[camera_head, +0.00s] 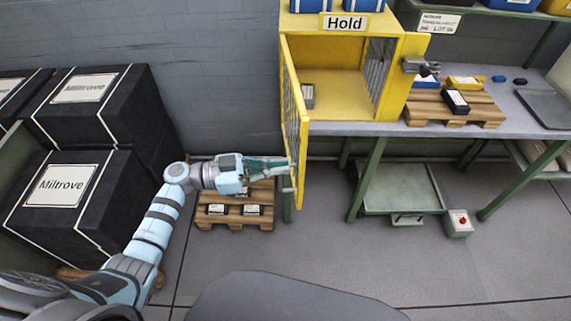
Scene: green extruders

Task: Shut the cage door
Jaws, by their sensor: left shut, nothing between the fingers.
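The yellow cage (345,93) with a "Hold" sign stands at the left end of the grey workbench. Its yellow mesh door (293,118) is swung open toward me, hinged at the cage's left front side. A small grey box (308,96) sits inside the cage. My left gripper (287,170) is shut and empty, at the outer left face of the door near its lower part. I cannot tell whether its fingertips touch the door. My right gripper is not in view.
Black "Miltrove" crates (70,205) stand at the left. A low wooden pallet (236,208) with small boxes is on the floor below my gripper. A wooden pallet (455,106) with boxes lies on the workbench (535,110). A green cart (400,188) is under it.

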